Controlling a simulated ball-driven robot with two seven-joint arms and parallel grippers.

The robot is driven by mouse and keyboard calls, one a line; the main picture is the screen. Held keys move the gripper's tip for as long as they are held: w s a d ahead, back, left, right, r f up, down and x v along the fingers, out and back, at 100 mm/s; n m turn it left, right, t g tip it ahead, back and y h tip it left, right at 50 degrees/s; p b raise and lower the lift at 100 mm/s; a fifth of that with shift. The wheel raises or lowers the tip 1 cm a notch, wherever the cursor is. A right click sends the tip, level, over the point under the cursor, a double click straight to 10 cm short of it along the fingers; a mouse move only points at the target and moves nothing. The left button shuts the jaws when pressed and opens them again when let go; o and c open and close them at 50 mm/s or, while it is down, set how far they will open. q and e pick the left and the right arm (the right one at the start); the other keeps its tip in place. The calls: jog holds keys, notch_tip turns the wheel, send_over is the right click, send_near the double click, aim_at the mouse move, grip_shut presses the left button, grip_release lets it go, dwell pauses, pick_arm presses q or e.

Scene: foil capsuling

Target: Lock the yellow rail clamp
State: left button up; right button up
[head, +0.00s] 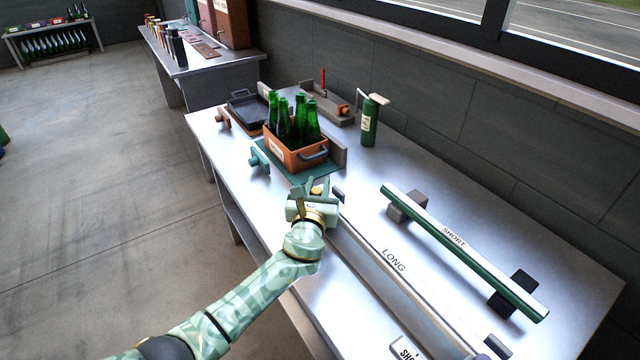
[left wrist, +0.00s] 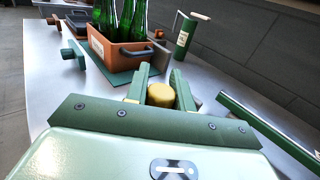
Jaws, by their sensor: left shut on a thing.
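My left gripper (head: 318,188) is over the near part of the steel table, at the far end of the rail marked LONG (head: 385,255). In the left wrist view its green fingers (left wrist: 160,92) are shut on a rounded yellow piece (left wrist: 162,96), taken to be part of the yellow rail clamp. The fingers and hand hide the rest of the clamp, so I cannot tell its lever position. The green rail marked SHORT (head: 465,250) lies to the right on dark supports. My right gripper is not in view.
Just beyond the gripper, an orange crate (head: 297,158) of green bottles stands on a green mat with a teal clamp-like block (head: 259,157). A green canister (head: 370,122), a dark tray (head: 247,107) and a red-handled fixture (head: 323,92) stand farther back. Bare table lies between the rails.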

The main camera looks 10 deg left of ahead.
pick_arm(q)
jog(key=n+y, duration=0.2)
jog(key=y, duration=0.1)
jog(key=shift+f+b, duration=0.15)
jog(key=shift+b, duration=0.2)
jog(key=shift+a+n+g+y+b, duration=0.25)
jog(key=shift+n+g+y+b, duration=0.45)
jog(key=shift+y, duration=0.5)
jog(key=n+y, duration=0.1)
jog(key=g+y+b, duration=0.1)
jog(key=n+y, duration=0.1)
jog(key=shift+s+a+n+g+b, duration=0.1)
jog(key=shift+a+n+g+b, duration=0.15)
jog(key=shift+n+g+b, duration=0.05)
jog(key=shift+a+n+g+y+b, duration=0.1)
jog(key=shift+n+g+y+b, duration=0.25)
jog(key=shift+y, duration=0.35)
jog(key=shift+s+r, duration=0.1)
jog(key=shift+r, duration=0.1)
jog(key=o, duration=1)
